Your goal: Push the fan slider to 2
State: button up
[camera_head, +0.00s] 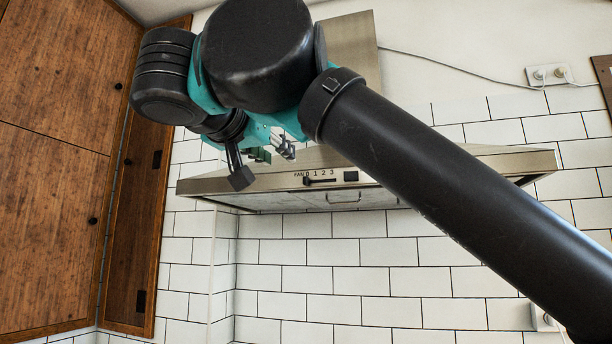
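The range hood (400,165) is a metal hood on the tiled wall, with a front control strip. The fan slider (308,181) is a small dark knob at the left end of its short slot, under the 0. The printed label reads FAN 0 1 2 3 above the slot. My gripper (263,160) is in front of the hood's left part, up and to the left of the slider. It looks apart from the knob, though depth is hard to judge. My arm hides much of it, and its finger opening is not clear. I see nothing held in it.
Wooden cabinets (60,150) stand at the left. A wall outlet (549,74) with a cable is at the upper right. The tiled wall (330,280) below the hood is clear.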

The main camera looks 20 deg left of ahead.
aim_at(305, 177)
jog(key=w, duration=0.5)
jog(key=w+a, duration=0.1)
jog(key=w, duration=0.9)
jog(key=shift+w+a, duration=0.3)
jog(key=shift+a, duration=0.05)
grip_shut()
